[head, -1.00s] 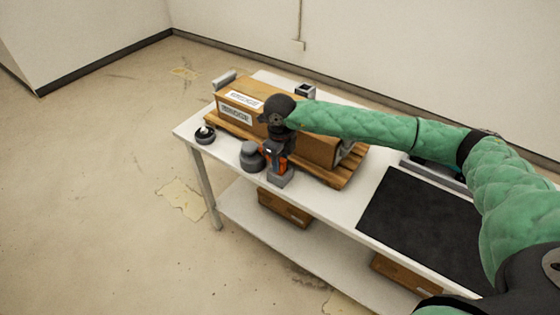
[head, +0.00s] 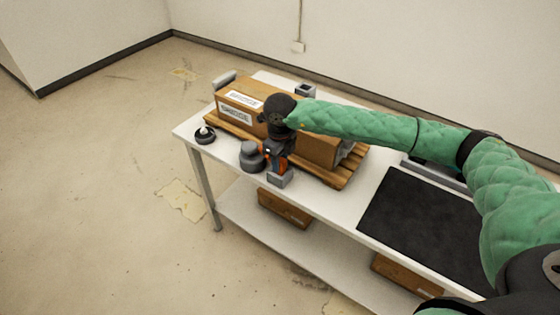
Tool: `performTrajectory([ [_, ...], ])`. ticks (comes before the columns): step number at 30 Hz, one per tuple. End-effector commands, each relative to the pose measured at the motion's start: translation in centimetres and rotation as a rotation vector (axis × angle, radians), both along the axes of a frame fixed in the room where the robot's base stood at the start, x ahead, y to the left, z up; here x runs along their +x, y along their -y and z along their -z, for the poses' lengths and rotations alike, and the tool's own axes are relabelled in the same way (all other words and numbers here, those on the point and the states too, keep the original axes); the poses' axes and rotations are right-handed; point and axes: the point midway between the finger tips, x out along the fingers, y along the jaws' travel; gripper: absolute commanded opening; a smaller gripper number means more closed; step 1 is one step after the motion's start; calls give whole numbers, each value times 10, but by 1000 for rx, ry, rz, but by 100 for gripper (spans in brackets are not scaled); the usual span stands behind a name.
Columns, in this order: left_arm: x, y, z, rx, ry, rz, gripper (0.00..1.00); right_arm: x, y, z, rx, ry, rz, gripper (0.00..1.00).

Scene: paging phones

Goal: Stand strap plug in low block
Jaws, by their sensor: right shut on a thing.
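My right gripper (head: 275,162) points down near the table's front edge, shut on the strap plug, which is mostly hidden by the fingers. Orange shows at the fingers; I cannot tell how much of it is plug. The low block (head: 279,181), small and grey, stands on the table right under the gripper. Whether the plug's lower end is in the block or just above it is too small to tell. My left gripper is not in view.
A brown crate (head: 235,112) with white labels lies on a wooden pallet (head: 343,178) behind the gripper. A grey round weight (head: 251,157) stands close left of the gripper. A dark round item (head: 204,135) is farther left. A black mat (head: 415,225) lies right.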

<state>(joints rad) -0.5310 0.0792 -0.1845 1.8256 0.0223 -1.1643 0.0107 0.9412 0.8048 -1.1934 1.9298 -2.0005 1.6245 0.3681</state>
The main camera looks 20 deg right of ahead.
Motion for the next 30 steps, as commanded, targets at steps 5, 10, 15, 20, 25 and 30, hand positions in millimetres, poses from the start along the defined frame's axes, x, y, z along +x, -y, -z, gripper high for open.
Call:
performTrajectory([
  [5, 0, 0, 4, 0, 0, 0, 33, 0, 0, 0, 0, 0, 0, 8],
  [10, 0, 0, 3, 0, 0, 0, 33, 0, 0, 0, 0, 0, 0, 8],
  [15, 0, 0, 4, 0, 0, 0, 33, 0, 0, 0, 0, 0, 0, 8],
  [20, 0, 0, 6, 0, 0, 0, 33, 0, 0, 3, 0, 0, 0, 8],
  [25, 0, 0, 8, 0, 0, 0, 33, 0, 0, 5, 0, 0, 0, 8],
  [30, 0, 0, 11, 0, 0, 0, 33, 0, 0, 8, 0, 0, 0, 8],
])
